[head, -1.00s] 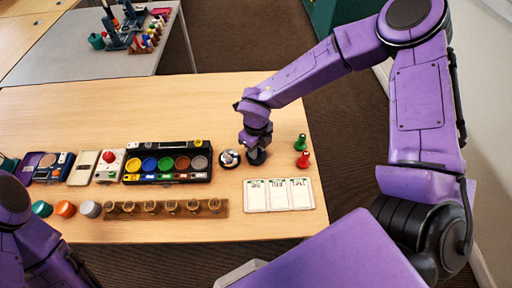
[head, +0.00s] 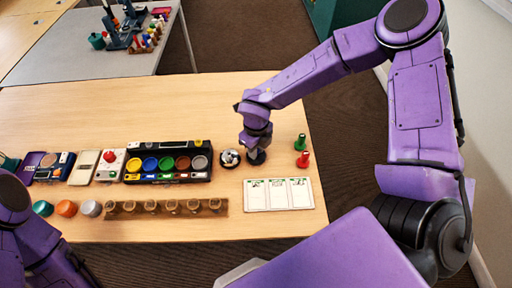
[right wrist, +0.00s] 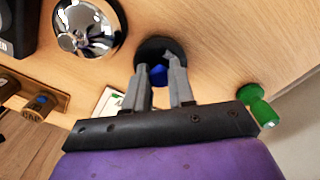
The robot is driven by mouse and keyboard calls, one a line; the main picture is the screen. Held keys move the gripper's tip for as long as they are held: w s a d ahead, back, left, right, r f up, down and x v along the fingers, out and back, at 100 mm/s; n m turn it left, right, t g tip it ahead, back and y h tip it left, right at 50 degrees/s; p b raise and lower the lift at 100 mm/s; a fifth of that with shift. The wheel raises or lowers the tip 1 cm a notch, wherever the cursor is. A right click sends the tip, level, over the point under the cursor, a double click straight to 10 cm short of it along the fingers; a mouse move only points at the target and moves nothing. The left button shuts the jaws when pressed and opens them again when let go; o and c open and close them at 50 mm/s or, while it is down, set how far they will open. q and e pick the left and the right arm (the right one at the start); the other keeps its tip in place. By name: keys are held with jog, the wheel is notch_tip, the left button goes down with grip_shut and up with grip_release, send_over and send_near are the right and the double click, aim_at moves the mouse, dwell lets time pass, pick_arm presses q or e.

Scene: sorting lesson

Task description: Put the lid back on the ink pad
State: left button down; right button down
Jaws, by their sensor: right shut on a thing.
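A round dark disc with a blue knob (right wrist: 157,73) is between the fingers of my right gripper (right wrist: 164,72). I take it for the lid. The right gripper also shows in the head view (head: 257,150) and is shut on the blue knob, pointing down. The disc is close to the table; I cannot tell whether it touches. I cannot tell for sure which thing is the ink pad. My left gripper is out of view.
A black tray (head: 168,146) with several coloured round pots stands further left. A wooden rack (head: 165,214) and a white three-panel card (head: 278,208) lie in front. A green (head: 301,142) and a red (head: 302,160) upright piece stand near the right edge. The table behind is clear.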

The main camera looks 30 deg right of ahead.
jog(key=shift+c, duration=2)
grip_release()
notch_tip(320, 180, up, 7)
jog(key=p, duration=0.7)
grip_shut()
jog(key=shift+f, duration=0.2)
